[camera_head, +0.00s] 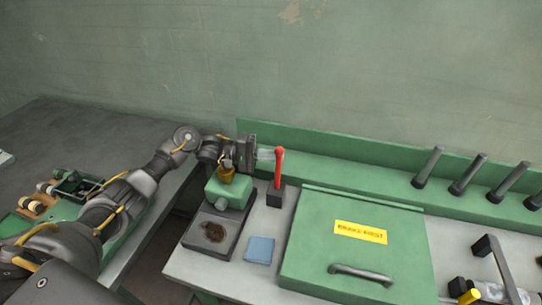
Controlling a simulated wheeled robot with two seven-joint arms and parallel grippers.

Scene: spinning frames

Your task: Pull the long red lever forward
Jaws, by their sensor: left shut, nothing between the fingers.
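The long red lever (279,168) stands nearly upright on a small dark base (275,197), left of the green lidded box. My left gripper (266,154) is shut, with its fingertips pointing right. The tips are beside the upper part of the lever, at its left. I cannot tell whether they touch it or lie a little in front of or behind it. Nothing is held between the fingers. My right gripper is not in view.
A green box lid (320,237) with a yellow label (360,232) and a dark handle (361,274) fills the middle. A blue cloth (259,250) lies left of it. Several dark pegs (428,166) stand at the back right. A gap separates the left table.

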